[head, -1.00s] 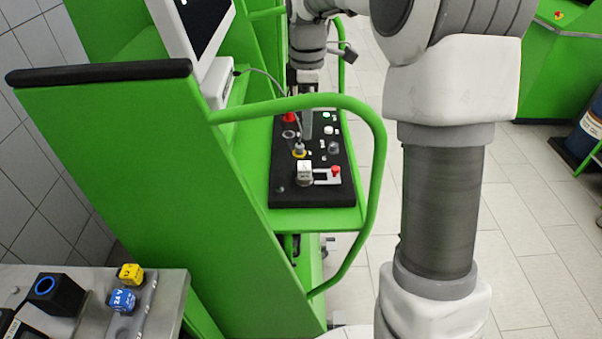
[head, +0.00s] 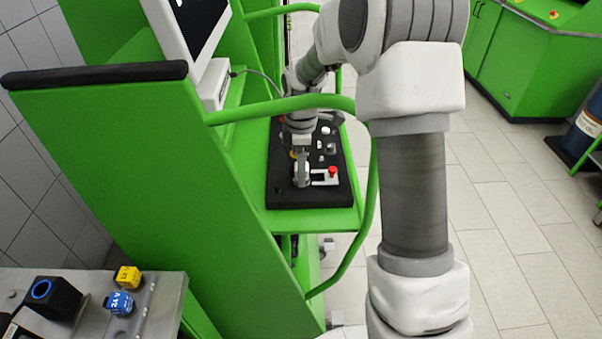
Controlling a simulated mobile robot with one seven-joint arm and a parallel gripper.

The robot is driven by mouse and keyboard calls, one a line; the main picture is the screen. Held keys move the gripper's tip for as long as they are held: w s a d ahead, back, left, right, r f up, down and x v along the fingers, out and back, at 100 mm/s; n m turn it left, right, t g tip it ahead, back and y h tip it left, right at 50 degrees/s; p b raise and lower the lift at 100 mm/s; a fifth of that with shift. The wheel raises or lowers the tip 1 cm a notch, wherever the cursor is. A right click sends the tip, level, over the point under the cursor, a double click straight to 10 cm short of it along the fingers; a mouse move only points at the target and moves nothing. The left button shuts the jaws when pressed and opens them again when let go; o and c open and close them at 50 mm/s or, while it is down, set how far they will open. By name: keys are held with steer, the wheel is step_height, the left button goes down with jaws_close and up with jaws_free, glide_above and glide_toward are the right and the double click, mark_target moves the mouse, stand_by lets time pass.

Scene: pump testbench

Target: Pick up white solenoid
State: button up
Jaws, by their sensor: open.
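My gripper (head: 301,174) points down over the front left of the black panel (head: 320,196) on the green bench. It is open. It is right where the white, block-shaped solenoid stood in the earlier head view, and it now covers that spot. The solenoid is mostly or wholly hidden behind the gripper, so I cannot tell whether it lies between the fingers or touches them.
A red button on a light base (head: 331,171) is close to the right of my gripper. A green rail (head: 290,104) curves around the panel. A monitor (head: 186,40) stands behind left. Yellow (head: 128,277) and blue (head: 119,302) blocks sit on a grey table.

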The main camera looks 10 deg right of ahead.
jaws_close()
stand_by(0.4)
steer(key=shift+r, duration=0.1)
